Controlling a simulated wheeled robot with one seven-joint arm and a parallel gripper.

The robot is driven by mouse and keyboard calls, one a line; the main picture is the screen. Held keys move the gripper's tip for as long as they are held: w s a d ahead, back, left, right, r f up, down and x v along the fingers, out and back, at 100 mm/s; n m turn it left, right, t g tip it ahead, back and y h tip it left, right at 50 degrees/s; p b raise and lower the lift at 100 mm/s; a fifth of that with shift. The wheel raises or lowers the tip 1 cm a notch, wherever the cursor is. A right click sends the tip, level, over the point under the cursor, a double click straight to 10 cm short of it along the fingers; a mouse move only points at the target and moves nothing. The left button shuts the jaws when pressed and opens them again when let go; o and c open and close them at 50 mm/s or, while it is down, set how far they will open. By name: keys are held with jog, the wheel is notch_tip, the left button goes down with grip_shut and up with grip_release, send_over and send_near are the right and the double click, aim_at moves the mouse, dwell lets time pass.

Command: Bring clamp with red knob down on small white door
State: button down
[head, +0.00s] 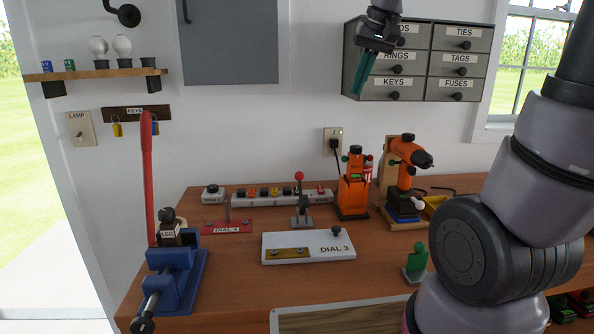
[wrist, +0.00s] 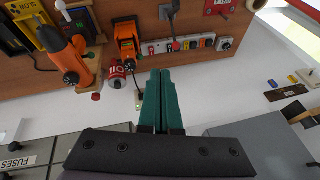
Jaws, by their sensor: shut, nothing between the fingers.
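The clamp (head: 302,208) stands on the bench on a small grey base, its red knob (head: 299,176) at the top and its arm raised. In the wrist view the clamp (wrist: 171,14) shows upside down at the top edge. The small white door seems to be the flat white panel (head: 290,241) marked DIAL 3, with a brass plate and black knob, just in front of the clamp. I cannot tell whether they touch. My gripper (head: 356,93) has teal fingers, shut and empty, high above the bench before the drawers; the fingers also show in the wrist view (wrist: 160,72).
An orange tool (head: 353,190) and an orange drill (head: 402,165) stand right of the clamp. A power strip (head: 265,196) lies behind it. Drawers (head: 470,60) hang behind my gripper.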

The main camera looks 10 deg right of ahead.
jog(key=w+a+f+n+g, duration=0.1)
jog(key=w+a+f, duration=0.15)
jog(key=w, duration=0.45)
jog(key=w+a+f+n+g, duration=0.1)
jog(key=w+a+f, duration=0.15)
jog(key=w, duration=0.35)
jog(key=w+a+f+n+g, duration=0.1)
jog(key=w+a+f, duration=0.2)
jog(key=w+f, duration=0.2)
jog(key=w+a+f+g+h, duration=0.1)
jog(key=w+a+f, duration=0.3)
jog(key=f, duration=0.6)
jog(key=w, duration=0.2)
jog(key=shift+w+n+g, duration=0.3)
jog(key=shift+n+g, duration=0.1)
jog(key=shift+f, duration=0.1)
jog(key=f, duration=0.6)
jog(key=s+f, duration=0.1)
jog(key=f, duration=0.2)
jog(key=shift+a+f, duration=0.2)
jog(key=shift+f, duration=0.1)
jog(key=s, duration=0.2)
jog(key=s+r, duration=0.1)
jog(key=shift+d, duration=0.3)
jog(key=shift+r, duration=0.1)
